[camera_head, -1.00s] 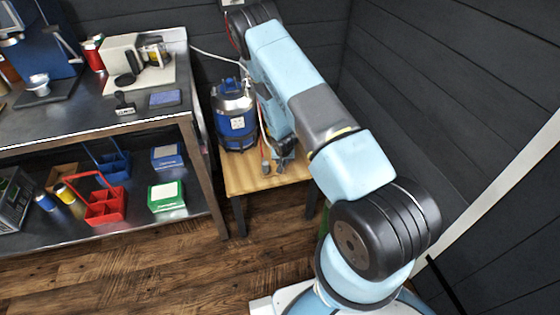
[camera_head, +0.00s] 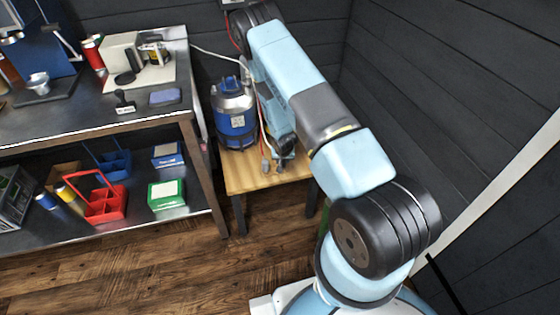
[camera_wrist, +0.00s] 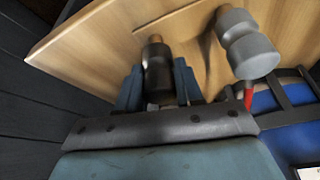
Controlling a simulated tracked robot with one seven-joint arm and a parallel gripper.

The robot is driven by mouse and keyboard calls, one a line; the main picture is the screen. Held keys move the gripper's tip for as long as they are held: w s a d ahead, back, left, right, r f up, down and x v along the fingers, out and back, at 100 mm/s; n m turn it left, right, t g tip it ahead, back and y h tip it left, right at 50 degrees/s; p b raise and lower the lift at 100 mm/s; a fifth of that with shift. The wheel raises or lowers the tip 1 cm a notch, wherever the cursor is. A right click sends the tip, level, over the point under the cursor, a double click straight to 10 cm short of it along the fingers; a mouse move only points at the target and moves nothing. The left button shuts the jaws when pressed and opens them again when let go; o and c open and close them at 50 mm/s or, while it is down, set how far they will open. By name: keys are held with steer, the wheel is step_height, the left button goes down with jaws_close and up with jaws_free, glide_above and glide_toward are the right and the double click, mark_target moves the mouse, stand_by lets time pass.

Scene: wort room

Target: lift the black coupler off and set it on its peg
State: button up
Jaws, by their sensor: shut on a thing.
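My gripper (camera_wrist: 158,85) is shut on the black coupler (camera_wrist: 157,62), which sits between its two blue fingers in the wrist view and has a brownish band. In the head view my gripper (camera_head: 284,148) is low over the wooden stand, right of the blue and silver keg (camera_head: 232,112). The coupler is hard to make out there. A grey coupler (camera_wrist: 248,48) is to the right of the black one in the wrist view, apart from it. I cannot tell a peg clearly, nor whether the black coupler touches anything below.
The wooden stand top (camera_head: 250,184) has free room at its front. A red hose (camera_wrist: 248,97) and a white hose (camera_head: 213,56) run near the keg. A metal workbench (camera_head: 140,128) with tools and bins stands at the left. Dark plank walls are close behind and right.

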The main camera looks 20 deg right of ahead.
steer(key=o, duration=1.2)
steer(key=shift+o, duration=0.3)
steer(key=o, duration=0.5)
steer(key=shift+r, duration=3.55)
